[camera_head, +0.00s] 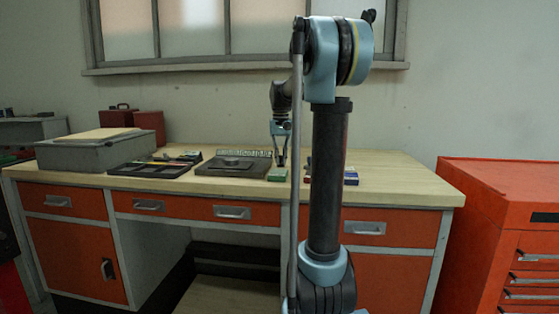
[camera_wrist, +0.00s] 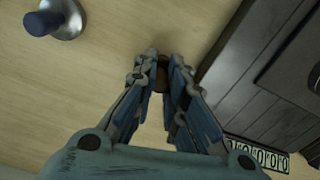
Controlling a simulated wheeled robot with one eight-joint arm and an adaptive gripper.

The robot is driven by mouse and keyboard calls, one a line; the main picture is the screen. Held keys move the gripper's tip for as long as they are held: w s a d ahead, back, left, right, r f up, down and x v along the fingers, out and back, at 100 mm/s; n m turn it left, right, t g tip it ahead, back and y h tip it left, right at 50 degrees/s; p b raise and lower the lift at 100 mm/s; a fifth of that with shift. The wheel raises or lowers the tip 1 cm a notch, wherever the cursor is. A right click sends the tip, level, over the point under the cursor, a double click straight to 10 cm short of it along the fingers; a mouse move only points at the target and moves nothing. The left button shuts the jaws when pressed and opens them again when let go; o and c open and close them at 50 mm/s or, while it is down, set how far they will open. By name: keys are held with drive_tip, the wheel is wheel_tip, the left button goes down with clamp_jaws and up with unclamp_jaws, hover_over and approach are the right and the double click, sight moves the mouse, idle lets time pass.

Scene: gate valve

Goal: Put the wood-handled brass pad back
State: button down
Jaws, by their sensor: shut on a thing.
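My gripper (camera_head: 281,160) hangs fingers-down over the wooden bench, just right of the dark plate. In the wrist view my gripper (camera_wrist: 161,76) is shut on a small brown thing, which looks like the wood handle (camera_wrist: 162,74) of the pad. The fingers hide most of it. I cannot make out the brass part or tell whether it touches the bench top.
The dark plate (camera_head: 232,170) bears a raised block, with pale rings behind. A black tray (camera_head: 150,170) lies left; a green box (camera_head: 277,174) is near my gripper. A blue-knobbed metal piece (camera_wrist: 63,22) stands on the bench. The bench's right end (camera_head: 405,185) is clear.

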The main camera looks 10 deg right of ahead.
sight(281, 156)
drive_tip(key=shift+f, duration=0.2)
drive_tip(key=c, duration=1.6)
unclamp_jaws()
drive_tip(key=shift+c, duration=0.2)
drive_tip(key=shift+r, duration=0.1)
wheel_tip(281, 156, up, 12)
drive_tip(key=shift+s, duration=0.1)
